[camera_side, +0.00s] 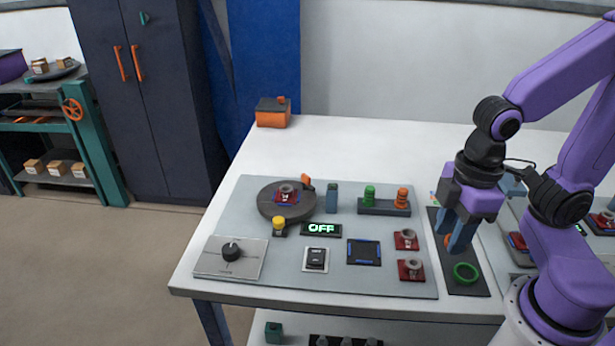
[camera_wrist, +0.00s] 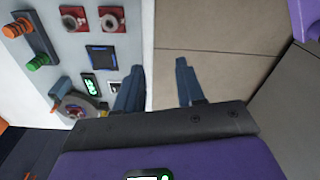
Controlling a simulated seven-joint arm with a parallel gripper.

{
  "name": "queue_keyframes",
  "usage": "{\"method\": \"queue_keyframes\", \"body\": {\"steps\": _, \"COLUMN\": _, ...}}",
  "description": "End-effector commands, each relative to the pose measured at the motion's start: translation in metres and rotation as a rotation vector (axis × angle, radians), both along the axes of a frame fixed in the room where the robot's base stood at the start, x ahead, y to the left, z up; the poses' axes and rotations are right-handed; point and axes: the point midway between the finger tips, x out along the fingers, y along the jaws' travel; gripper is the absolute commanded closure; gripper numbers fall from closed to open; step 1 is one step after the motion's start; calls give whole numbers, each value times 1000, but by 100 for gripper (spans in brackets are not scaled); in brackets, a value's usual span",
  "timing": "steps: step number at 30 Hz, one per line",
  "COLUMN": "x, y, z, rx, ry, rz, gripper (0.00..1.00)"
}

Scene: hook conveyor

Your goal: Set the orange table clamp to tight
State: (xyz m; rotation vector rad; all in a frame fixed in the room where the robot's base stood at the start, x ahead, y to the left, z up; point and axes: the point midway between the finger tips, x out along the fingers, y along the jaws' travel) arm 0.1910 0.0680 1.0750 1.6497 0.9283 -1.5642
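The round dark turntable (camera_side: 268,207) sits at the back left of the grey board, with a red-based part on it. A small orange lever (camera_side: 306,182) stands at its back right edge; it looks like the table clamp, and I cannot tell whether it is tight. My gripper (camera_side: 460,240) points down over the dark strip right of the board, well away from the lever. In the wrist view its two blue fingers (camera_wrist: 160,92) are apart with nothing between them. The turntable (camera_wrist: 75,107) shows there at the lower left; the clamp is not clear.
A green peg (camera_side: 370,195) and orange peg (camera_side: 402,197) stand on a block between my gripper and the lever. Near the turntable are a blue-grey post (camera_side: 331,197), a yellow button (camera_side: 279,223) and an "OFF" display (camera_side: 321,229). A green ring (camera_side: 466,273) lies on the strip.

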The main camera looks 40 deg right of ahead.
Motion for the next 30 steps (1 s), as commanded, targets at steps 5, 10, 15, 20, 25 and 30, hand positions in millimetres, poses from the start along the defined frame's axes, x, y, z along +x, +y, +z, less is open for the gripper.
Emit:
{"method": "queue_keyframes", "body": {"steps": 5, "x": 49, "y": 21, "z": 5, "rx": 31, "ry": -22, "rz": -121, "gripper": 62}}
{"method": "queue_keyframes", "body": {"steps": 10, "x": 97, "y": 35, "z": 8, "rx": 59, "ry": -47, "rz": -235, "gripper": 62}}
{"method": "queue_keyframes", "body": {"steps": 15, "x": 145, "y": 43, "z": 10, "rx": 85, "ry": -76, "rz": -348, "gripper": 62}}
{"method": "queue_keyframes", "body": {"steps": 20, "x": 191, "y": 44, "z": 12, "rx": 108, "ry": -106, "rz": -455, "gripper": 62}}
{"method": "queue_keyframes", "body": {"steps": 25, "x": 238, "y": 38, "z": 12, "rx": 128, "ry": -140, "rz": -568, "gripper": 62}}
{"method": "queue_keyframes", "body": {"steps": 30, "x": 282, "y": 25, "z": 11, "rx": 144, "ry": -178, "rz": -681, "gripper": 62}}
